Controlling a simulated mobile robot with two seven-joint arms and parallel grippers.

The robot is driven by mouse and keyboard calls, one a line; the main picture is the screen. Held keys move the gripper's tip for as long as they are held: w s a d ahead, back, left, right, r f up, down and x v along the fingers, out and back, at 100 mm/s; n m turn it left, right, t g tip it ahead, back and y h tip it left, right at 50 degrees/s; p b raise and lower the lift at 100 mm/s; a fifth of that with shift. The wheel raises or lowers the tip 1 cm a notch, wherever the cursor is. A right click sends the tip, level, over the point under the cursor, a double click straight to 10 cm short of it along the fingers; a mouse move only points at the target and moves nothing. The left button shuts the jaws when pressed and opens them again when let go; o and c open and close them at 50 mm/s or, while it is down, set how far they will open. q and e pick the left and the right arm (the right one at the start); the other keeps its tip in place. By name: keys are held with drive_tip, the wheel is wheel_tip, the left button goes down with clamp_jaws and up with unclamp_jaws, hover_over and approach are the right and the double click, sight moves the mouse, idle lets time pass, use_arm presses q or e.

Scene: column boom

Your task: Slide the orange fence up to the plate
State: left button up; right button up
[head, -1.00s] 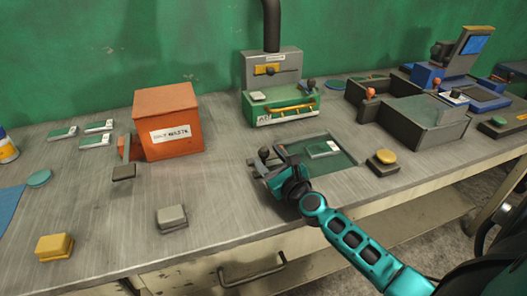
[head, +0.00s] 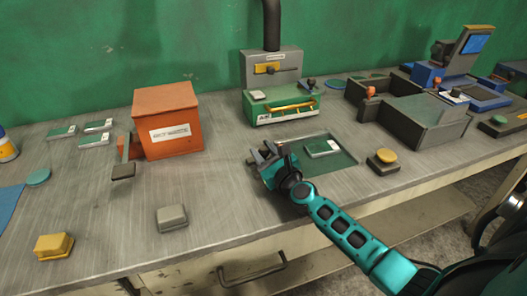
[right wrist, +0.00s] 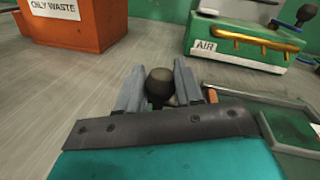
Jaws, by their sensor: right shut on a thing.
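My right gripper (head: 264,154) is at the left edge of the green-floored tray (head: 343,162). In the right wrist view its two grey fingers (right wrist: 159,92) are shut on a dark round knob (right wrist: 160,82). A small orange piece, which looks like part of the fence (right wrist: 212,95), shows just right of the fingers; the gripper hides most of it. The plate (head: 322,148), a small green piece with a white label, lies flat in the tray, right of the gripper with a gap between. My left gripper is not in view.
A green unit marked AIR with a yellow bar (head: 292,107) stands behind the tray. An orange waste box (head: 168,125) stands to the left. A yellow-topped button (head: 385,157) is close on the right.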

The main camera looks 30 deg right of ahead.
drive_tip(key=shift+r, duration=0.1)
clamp_jaws()
drive_tip(key=shift+d, duration=0.1)
drive_tip(key=d+b, duration=0.1)
drive_tip(key=d, duration=0.2)
drive_tip(key=s+d+b, duration=0.1)
drive_tip(key=d, duration=0.1)
drive_tip(key=shift+s+d+b, duration=0.2)
drive_tip(key=shift+d+b, duration=0.2)
drive_tip(key=shift+s+d, duration=0.1)
drive_tip(key=shift+d, duration=0.3)
drive_tip(key=shift+d+r, duration=0.1)
drive_tip(key=shift+d, duration=0.05)
drive_tip(key=shift+o, duration=2.1)
unclamp_jaws()
drive_tip(key=shift+o, duration=1.2)
drive_tip(key=shift+s, duration=0.15)
